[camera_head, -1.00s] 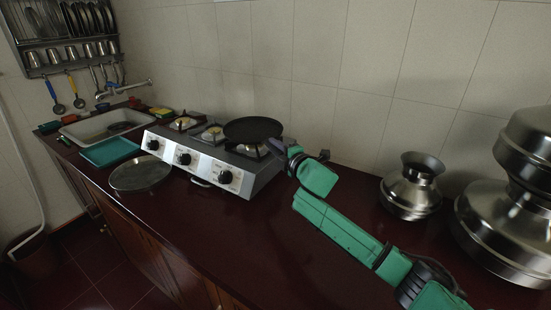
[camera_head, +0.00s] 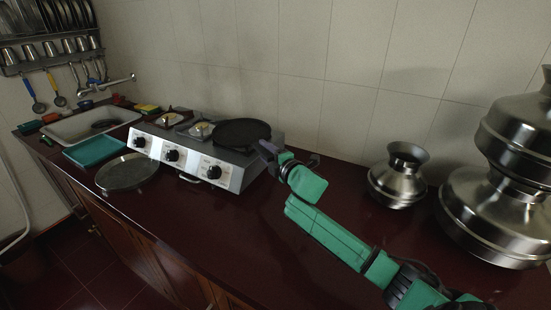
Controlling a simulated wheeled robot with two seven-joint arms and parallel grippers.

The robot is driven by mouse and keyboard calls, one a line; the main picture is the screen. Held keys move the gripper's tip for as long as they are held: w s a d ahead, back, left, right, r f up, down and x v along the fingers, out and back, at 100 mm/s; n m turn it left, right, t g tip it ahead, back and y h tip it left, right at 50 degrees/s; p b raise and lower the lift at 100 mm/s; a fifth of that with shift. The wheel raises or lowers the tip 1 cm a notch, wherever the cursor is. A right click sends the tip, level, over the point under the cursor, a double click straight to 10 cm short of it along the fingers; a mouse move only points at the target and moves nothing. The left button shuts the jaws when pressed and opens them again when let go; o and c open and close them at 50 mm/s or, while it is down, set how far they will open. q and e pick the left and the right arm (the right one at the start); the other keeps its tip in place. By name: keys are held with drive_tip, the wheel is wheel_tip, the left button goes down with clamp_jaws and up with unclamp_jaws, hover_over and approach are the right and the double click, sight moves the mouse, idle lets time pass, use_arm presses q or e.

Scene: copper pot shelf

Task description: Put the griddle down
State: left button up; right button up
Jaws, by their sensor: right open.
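The griddle (camera_head: 240,132) is a round, flat black pan. It sits level over the right-hand burner of the silver stove (camera_head: 197,163), covering that burner. My right arm is green and comes in from the lower right. My right gripper (camera_head: 270,152) is open at the griddle's right edge, around where its handle would be. The fingers and handle overlap there, so I cannot tell whether they touch. My left gripper is out of view.
A round metal plate (camera_head: 127,172) and a teal tray (camera_head: 94,149) lie left of the stove, by the sink (camera_head: 92,124). Metal pots (camera_head: 397,177) stand at the right. The dark red counter (camera_head: 200,225) is clear in front.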

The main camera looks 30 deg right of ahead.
drive_tip(key=s+r+p, duration=0.1)
drive_tip(key=s+p, duration=0.1)
drive_tip(key=s, duration=0.8)
drive_tip(key=shift+s+r+p, duration=0.2)
drive_tip(key=shift+s+p, duration=0.1)
drive_tip(key=shift+s, duration=0.1)
drive_tip(key=shift+d, duration=0.15)
